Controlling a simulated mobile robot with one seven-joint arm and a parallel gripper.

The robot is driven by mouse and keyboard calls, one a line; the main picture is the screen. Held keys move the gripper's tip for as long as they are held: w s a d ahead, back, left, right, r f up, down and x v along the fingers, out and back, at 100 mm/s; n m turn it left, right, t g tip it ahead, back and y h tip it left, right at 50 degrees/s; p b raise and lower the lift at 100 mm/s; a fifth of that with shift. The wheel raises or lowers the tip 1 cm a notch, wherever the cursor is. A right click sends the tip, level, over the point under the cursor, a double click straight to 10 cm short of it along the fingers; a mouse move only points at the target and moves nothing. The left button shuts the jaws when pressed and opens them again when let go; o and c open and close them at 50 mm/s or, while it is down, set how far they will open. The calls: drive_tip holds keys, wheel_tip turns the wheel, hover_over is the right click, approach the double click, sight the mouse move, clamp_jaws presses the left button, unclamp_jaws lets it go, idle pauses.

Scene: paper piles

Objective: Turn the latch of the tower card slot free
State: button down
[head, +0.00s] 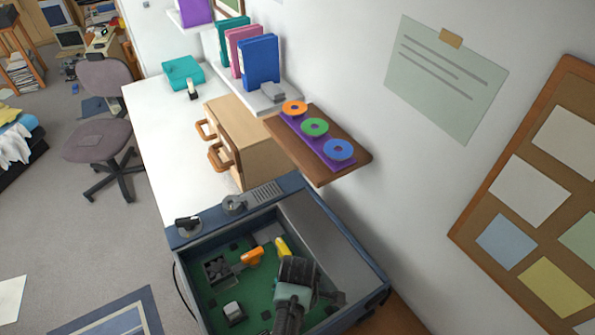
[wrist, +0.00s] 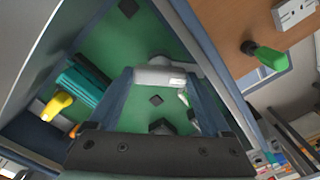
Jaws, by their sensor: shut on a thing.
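The open tower case (head: 345,232) lies with its green board (head: 212,295) facing up. In the wrist view, my gripper (wrist: 160,88) reaches over the green board, its fingers closed on a pale grey piece (wrist: 153,76) at their tips. I cannot tell for sure that this piece is the latch. A teal slot-like block (wrist: 82,82) with a yellow tab (wrist: 56,106) is to its left. In the head view, the yellow tab (head: 282,246) and an orange piece (head: 252,257) sit near my gripper (head: 298,270), whose own dark body hides its fingertips.
The case walls stand close around my gripper. A wooden shelf (head: 360,158) with three coloured discs overhangs behind the case. A wooden drawer box (head: 255,160) stands on the white desk (head: 150,105). In the wrist view, a green-handled thing (wrist: 268,56) is at the right.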

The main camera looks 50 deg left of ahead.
idle(0.4)
unclamp_jaws()
drive_tip(key=shift+r, duration=0.1)
wheel_tip(320, 180, up, 13)
drive_tip(key=b, duration=0.1)
idle(0.3)
drive_tip(key=shift+c, duration=0.2)
